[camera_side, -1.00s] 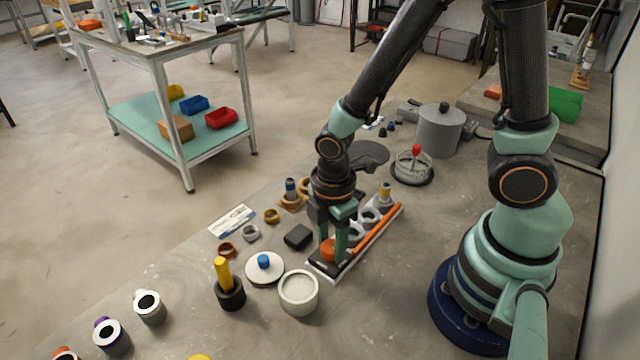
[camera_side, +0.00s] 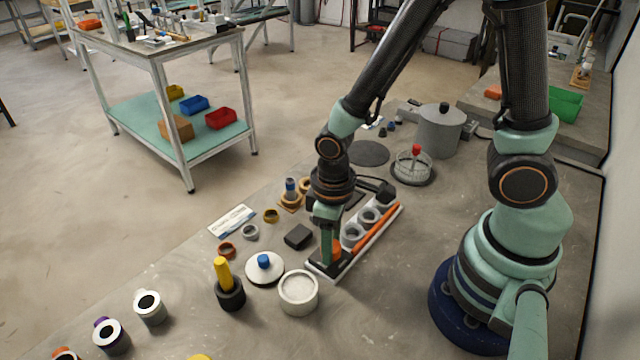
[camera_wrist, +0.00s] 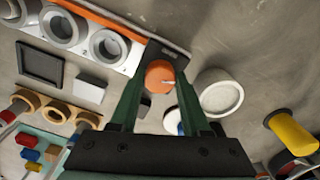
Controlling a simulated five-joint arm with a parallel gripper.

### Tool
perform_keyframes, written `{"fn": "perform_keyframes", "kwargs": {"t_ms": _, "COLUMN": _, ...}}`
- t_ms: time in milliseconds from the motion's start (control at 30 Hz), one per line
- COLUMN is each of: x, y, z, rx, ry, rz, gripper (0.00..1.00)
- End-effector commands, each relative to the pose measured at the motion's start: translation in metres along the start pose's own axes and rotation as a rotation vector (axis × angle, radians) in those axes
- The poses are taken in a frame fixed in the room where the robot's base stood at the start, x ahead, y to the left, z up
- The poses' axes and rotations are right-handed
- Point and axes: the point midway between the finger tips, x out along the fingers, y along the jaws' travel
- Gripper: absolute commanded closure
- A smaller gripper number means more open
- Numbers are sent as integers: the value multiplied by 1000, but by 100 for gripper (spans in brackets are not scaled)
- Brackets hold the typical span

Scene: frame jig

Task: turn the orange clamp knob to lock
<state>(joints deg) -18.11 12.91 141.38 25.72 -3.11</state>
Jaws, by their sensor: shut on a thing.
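The orange clamp knob (camera_wrist: 160,76) sits on the dark end plate of the frame jig, with a pale pointer line on its top that points right in the wrist view. In the side view the knob (camera_side: 337,246) is mostly hidden behind a finger. The jig (camera_side: 343,265) is a long white tray with grey rings in it and an orange bar (camera_side: 378,229) along one side. My gripper (camera_wrist: 160,80) points down at the knob with its green fingers on either side of it, shut on it. In the side view my gripper (camera_side: 330,250) stands over the jig's near end.
A pale round pot (camera_side: 298,293), a white lid with a blue knob (camera_side: 264,268) and a small black block (camera_side: 298,236) stand close to the jig. A yellow-handled tool (camera_side: 225,280) stands farther left. Bare bench lies right of the jig.

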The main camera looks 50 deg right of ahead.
Motion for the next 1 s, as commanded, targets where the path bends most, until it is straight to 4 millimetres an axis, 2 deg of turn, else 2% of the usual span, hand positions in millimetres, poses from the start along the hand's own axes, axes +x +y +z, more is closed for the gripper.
{"fn": "perform_keyframes", "kwargs": {"t_ms": 200, "x": -1, "y": 0, "z": 0, "rx": 173, "ry": 1, "rz": 0, "gripper": 100}}
{"fn": "perform_keyframes", "kwargs": {"t_ms": 500, "x": -1, "y": 0, "z": -1, "rx": 329, "ry": 1, "rz": 0, "gripper": 100}}
{"fn": "perform_keyframes", "kwargs": {"t_ms": 1000, "x": -1, "y": 0, "z": -1, "rx": 388, "ry": 1, "rz": 0, "gripper": 100}}
